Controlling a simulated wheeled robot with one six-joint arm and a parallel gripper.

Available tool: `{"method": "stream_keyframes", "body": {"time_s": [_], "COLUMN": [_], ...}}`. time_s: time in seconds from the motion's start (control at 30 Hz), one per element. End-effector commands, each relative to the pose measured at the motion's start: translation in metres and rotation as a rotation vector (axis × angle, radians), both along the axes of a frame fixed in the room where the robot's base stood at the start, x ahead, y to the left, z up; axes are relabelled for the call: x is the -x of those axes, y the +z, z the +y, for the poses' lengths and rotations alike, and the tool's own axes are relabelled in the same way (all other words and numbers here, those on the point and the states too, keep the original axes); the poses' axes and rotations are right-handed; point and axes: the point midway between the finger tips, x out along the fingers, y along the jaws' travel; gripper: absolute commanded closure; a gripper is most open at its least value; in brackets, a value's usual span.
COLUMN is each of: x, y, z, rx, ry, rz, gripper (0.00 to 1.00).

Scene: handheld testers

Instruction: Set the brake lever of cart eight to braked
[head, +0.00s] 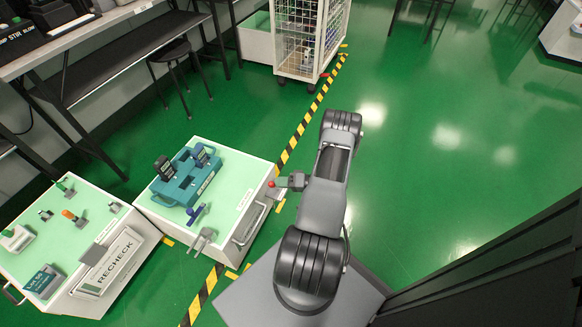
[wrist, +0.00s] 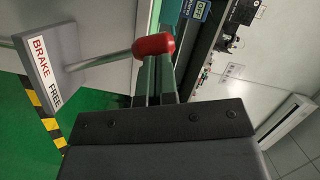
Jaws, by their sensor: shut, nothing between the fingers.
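The brake lever is a thin metal rod with a red knob (wrist: 153,46) in the wrist view. It stands out from a grey plate (wrist: 72,48) with a white label reading BRAKE and FREE. I cannot tell which end the lever is set to. In the head view the red knob (head: 271,184) is at the right side of the pale-green-topped cart (head: 240,172). The cart's number is not readable. My gripper (wrist: 156,72) is shut and empty, its fingertips right by the knob; whether they touch is unclear. My gripper (head: 284,182) is also just right of the knob in the head view.
A teal tray (head: 186,185) with handheld devices sits on the cart. A second cart labelled RECHECK (head: 110,262) stands at the left. A wire cage trolley (head: 308,35) is behind. Yellow-black floor tape (head: 300,130) runs past the cart. Green floor at the right is clear.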

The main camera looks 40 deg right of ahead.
Motion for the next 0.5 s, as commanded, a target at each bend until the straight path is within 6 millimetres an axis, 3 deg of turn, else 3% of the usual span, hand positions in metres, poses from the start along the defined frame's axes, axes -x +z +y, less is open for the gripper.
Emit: {"method": "stream_keyframes", "body": {"time_s": [0.33,0.5], "x": [0.000,0.000], "y": [0.000,0.006], "z": [-0.001,-0.016], "rx": [0.000,0.004], "ry": [0.000,0.004], "rz": [0.000,-0.003], "gripper": [1.00,1.00]}}
